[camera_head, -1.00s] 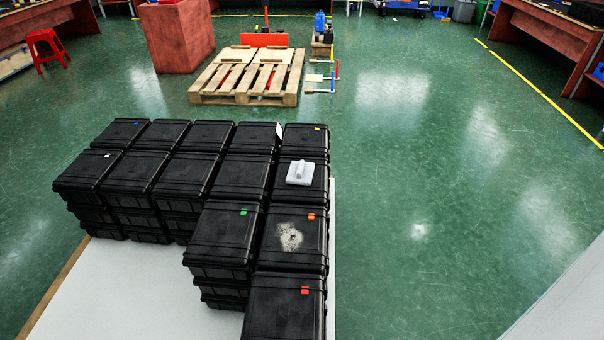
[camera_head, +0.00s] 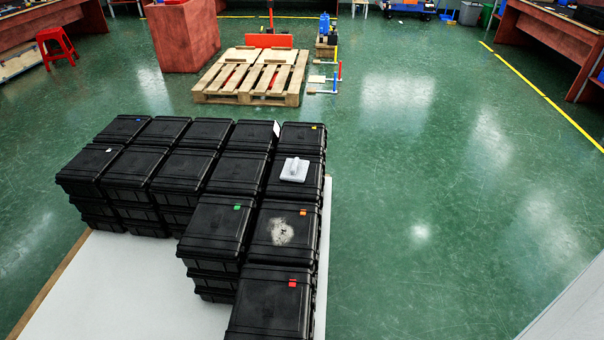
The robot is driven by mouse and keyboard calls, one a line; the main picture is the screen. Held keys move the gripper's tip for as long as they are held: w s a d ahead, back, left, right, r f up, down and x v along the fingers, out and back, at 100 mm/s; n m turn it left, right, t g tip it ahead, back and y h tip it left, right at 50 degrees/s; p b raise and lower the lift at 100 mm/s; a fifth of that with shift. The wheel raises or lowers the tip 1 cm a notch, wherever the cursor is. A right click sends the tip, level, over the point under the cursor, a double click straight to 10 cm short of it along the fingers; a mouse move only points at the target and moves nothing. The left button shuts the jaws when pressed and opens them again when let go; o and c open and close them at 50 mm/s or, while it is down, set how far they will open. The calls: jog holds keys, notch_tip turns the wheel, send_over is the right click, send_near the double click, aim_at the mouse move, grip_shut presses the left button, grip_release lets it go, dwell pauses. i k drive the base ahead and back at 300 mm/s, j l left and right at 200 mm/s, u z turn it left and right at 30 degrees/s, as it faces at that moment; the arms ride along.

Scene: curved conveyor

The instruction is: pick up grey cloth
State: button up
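A small pale grey, squarish piece (camera_head: 294,169) with a raised ridge on top lies on the lid of a black case in the right-hand column. It is the only thing in view that could be the grey cloth, but it looks stiff, and I cannot tell if it is cloth. A whitish dusty patch (camera_head: 280,231) marks the lid of the case nearer to me. My gripper is not in view.
Stacked black cases (camera_head: 182,172) form an L on a white-topped platform (camera_head: 110,285). Beyond are a wooden pallet (camera_head: 250,97), a reddish block (camera_head: 182,40) and a red stool (camera_head: 57,45). The green floor (camera_head: 430,200) on the right is clear.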

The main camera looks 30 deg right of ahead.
aim_at(294, 170)
jog(key=k+l+u, duration=0.1)
jog(key=k+l, duration=0.5)
jog(key=l, duration=0.15)
jog(key=l+u, duration=0.1)
jog(key=l, duration=0.4)
jog(key=k+l, duration=0.1)
jog(key=l, duration=0.45)
jog(key=i+l, duration=0.1)
jog(key=l, duration=0.25)
jog(key=i+l+u, duration=0.15)
jog(key=l, duration=0.15)
jog(key=i+l, duration=0.1)
jog(key=l, duration=0.25)
jog(key=i+l+u, duration=0.1)
jog(key=i+l, duration=0.3)
jog(key=l, duration=0.2)
jog(key=i+l+u, duration=0.15)
jog(key=l, duration=0.2)
jog(key=i+l, duration=0.2)
jog(key=i, duration=0.15)
jog(key=i+l, duration=0.2)
jog(key=i+u, duration=0.05)
jog(key=i, duration=0.1)
